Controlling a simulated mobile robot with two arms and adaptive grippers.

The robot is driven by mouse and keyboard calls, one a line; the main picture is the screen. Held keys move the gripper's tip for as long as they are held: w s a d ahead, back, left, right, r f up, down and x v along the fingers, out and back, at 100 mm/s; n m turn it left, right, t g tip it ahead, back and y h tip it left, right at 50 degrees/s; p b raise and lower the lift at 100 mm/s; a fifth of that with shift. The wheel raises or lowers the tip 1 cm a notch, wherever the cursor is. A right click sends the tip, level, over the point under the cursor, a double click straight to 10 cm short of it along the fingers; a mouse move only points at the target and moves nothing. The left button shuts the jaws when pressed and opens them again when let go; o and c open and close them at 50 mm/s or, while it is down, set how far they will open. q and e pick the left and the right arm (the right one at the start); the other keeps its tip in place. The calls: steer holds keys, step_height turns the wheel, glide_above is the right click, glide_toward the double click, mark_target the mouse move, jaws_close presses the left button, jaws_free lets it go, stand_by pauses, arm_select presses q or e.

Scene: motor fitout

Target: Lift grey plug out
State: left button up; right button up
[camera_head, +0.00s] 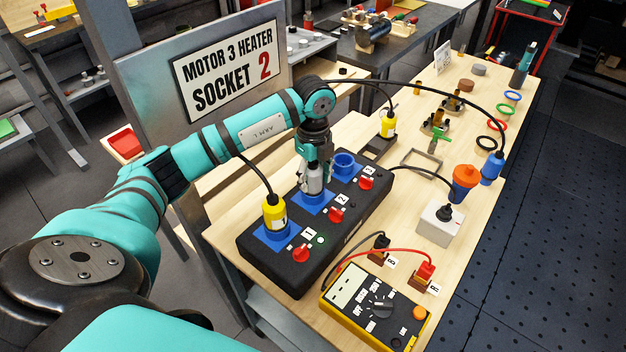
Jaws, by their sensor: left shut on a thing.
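The grey plug (315,180) is at the middle blue socket (314,203) of the black socket box (345,232), beside the label 2. My left gripper (315,172) points down from above and is shut on the grey plug. The plug looks upright. Its lower end meets the socket opening in this view, and I cannot tell how deep it sits. The gripper fingers hide part of it. My right gripper is not in view.
A yellow plug (274,214) with a black cable stands in socket 1. Socket 3 (345,162) is empty. Red knobs stand beside the sockets. A yellow meter (375,307) lies in front, a sign board (228,68) stands behind. A blue plug (491,168) and orange cup-shaped part (465,180) are right.

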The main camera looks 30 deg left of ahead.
arm_select(q)
steer(key=shift+w+r, duration=0.1)
steer(key=shift+r, duration=0.45)
step_height(320, 180, up, 8)
steer(key=shift+f+b, duration=0.1)
steer(key=shift+b, duration=1)
steer(key=shift+r, duration=0.6)
